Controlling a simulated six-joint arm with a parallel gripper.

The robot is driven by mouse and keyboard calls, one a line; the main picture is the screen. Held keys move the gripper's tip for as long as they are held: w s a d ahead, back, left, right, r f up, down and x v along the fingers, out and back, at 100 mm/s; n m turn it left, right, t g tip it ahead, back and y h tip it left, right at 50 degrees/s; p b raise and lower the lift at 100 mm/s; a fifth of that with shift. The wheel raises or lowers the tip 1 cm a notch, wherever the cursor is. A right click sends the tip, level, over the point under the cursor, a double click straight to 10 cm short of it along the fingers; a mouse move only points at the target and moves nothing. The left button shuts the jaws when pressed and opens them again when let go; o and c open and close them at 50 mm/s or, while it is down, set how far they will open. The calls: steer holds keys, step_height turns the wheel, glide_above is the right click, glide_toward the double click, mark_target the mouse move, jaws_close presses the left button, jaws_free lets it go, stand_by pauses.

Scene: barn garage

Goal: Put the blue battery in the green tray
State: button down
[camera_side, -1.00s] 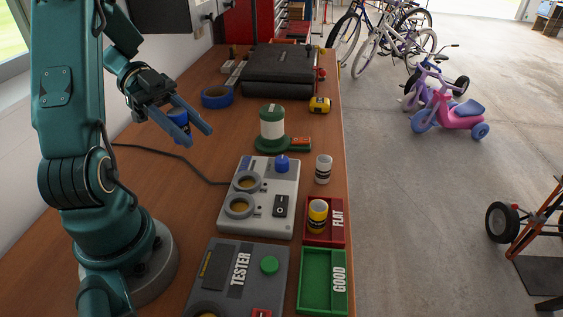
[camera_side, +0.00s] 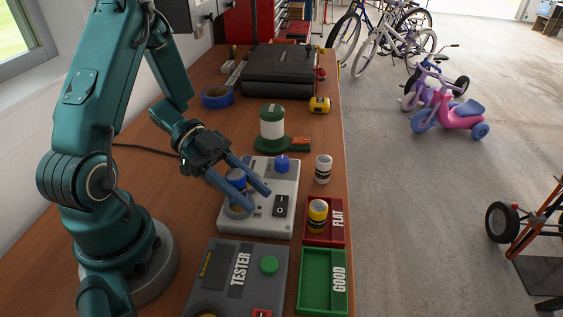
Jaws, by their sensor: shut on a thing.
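My gripper (camera_side: 256,198) is shut on the blue battery (camera_side: 236,177) and holds it over the left part of the grey box with round sockets. The fingers partly hide the battery, and I cannot tell how high it is above the box. The green tray (camera_side: 302,287), marked GOOD, lies at the near right of the bench, to the lower right of my gripper. It looks empty.
The grey box (camera_side: 265,225) has a blue knob and a black switch. The red FLAT tray (camera_side: 325,239) holds a yellow battery (camera_side: 317,212). A white battery (camera_side: 323,170) stands behind it. The tester (camera_side: 232,258) sits left of the green tray. A green-and-white cylinder (camera_side: 271,123) stands farther back.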

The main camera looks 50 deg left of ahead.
steer(key=shift+f, duration=1.1)
steer(key=shift+c, duration=2.4)
jaws_free()
steer(key=shift+f, duration=0.15)
steer(key=v, duration=0.4)
steer(key=shift+a, duration=0.15)
steer(key=shift+o, duration=0.5)
steer(key=shift+s+a, duration=0.15)
steer(key=shift+a, duration=0.25)
